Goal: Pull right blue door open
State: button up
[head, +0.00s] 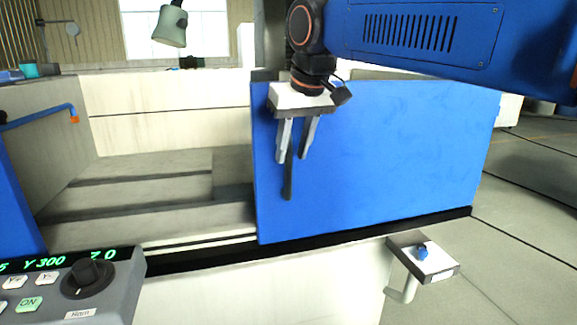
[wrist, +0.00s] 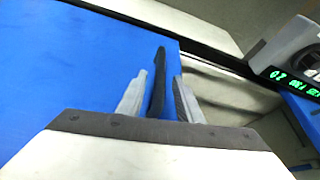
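The right blue door (head: 400,150) is a broad flat panel at the middle right of the head view; it also fills the left of the wrist view (wrist: 60,70). A dark upright handle (head: 288,185) stands near its left edge. My gripper (head: 292,158) is at the handle, with its two grey fingers apart. In the wrist view the handle (wrist: 158,82) stands between the fingers, with a narrow gap on each side. The pale interior shows between the doors.
A control panel (head: 70,285) with a knob and green digits stands at the lower left. A small bracket with a blue knob (head: 422,252) juts out below the door at the right. A lamp (head: 171,25) hangs at the back. Floor is clear at the far right.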

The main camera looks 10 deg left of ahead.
aim_at(290, 159)
jog(key=shift+x, duration=2.6)
grip_shut()
